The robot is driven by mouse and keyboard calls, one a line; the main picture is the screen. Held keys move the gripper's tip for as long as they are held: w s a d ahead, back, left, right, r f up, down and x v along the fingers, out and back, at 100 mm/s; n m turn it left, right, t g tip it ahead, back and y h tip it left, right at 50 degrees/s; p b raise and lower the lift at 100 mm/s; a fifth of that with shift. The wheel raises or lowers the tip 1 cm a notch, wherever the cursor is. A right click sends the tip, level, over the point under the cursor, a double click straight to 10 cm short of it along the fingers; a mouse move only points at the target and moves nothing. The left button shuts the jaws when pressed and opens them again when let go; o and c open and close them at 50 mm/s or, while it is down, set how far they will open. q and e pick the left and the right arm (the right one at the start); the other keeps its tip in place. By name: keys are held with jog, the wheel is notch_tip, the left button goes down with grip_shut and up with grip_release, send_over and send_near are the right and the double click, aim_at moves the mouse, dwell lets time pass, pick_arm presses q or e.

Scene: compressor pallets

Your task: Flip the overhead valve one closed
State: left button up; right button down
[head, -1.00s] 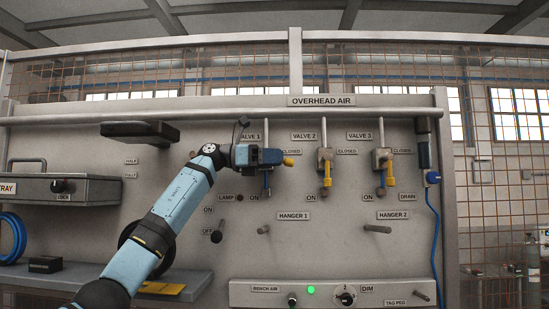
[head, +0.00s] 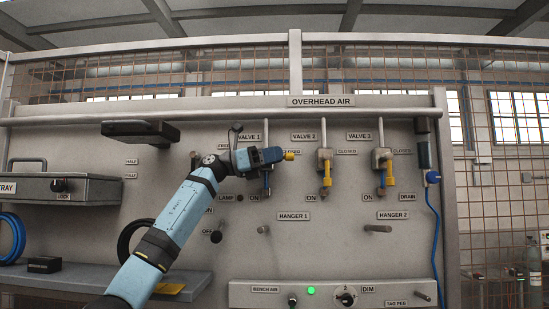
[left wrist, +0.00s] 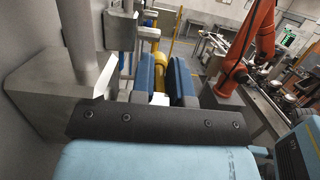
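Valve 1 is the leftmost of three valves under the OVERHEAD AIR sign. Its yellow handle (head: 289,155) sticks out to the right, close to level, toward the CLOSED label. My left gripper (head: 272,156) is at valve 1, pointing right, and hides most of the valve body and handle. In the left wrist view, its two blue fingers (left wrist: 162,78) stand on either side of the yellow handle (left wrist: 157,62) and appear shut on it. The handle's inner end is hidden. My right gripper is not in view.
Valve 2 (head: 326,160) and valve 3 (head: 382,160) have yellow handles hanging down, just right of my gripper. Hanger pegs (head: 264,230) stick out below. A dark bracket (head: 140,130) juts out at upper left. An orange robot arm (left wrist: 258,45) stands beyond in the wrist view.

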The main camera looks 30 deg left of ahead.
pick_arm(q)
jog(key=o, duration=0.3)
jog(key=b+v, duration=0.1)
jog(key=v, duration=1.1)
dwell(0.3)
